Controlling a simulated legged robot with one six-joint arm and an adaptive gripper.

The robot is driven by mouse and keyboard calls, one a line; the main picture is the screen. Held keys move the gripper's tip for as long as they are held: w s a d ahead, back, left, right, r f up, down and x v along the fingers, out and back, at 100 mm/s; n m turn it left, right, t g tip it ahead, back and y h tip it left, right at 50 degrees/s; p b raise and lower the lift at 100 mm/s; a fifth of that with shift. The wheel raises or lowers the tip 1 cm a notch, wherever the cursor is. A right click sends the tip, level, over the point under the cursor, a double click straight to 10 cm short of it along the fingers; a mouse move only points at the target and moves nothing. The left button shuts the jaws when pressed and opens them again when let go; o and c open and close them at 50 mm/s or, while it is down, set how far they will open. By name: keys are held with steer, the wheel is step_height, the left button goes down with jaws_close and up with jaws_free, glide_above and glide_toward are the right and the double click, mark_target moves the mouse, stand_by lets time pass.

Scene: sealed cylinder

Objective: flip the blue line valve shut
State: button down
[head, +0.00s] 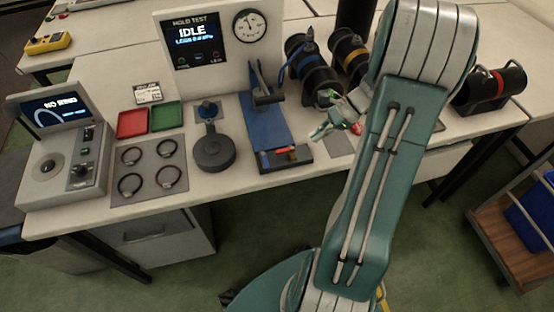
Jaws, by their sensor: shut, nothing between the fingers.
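A black cylinder with a blue band (312,62) lies at the back of the bench, right of centre. A thin blue line (291,64) curves from its top down its left side. I cannot clearly make out the valve lever on this line; it is too small to tell its position. My gripper (323,126) is shut and empty, in front of the blue-banded cylinder and right of the blue clamp fixture (262,118). My arm comes in from the right and hides part of the bench behind it.
The IDLE test panel (217,40) stands behind. Rings on a grey mat (150,170), red (132,123) and green trays (166,116) fill the left.

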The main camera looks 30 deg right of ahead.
mark_target(265, 161)
steer(key=x, duration=0.9)
steer(key=shift+a+f, duration=0.15)
steer(key=a, duration=0.1)
steer(key=w+a, duration=0.1)
steer(key=a, duration=0.1)
steer(key=shift+a+f, duration=0.2)
steer(key=shift+w+a, duration=0.2)
steer(key=shift+a, duration=0.25)
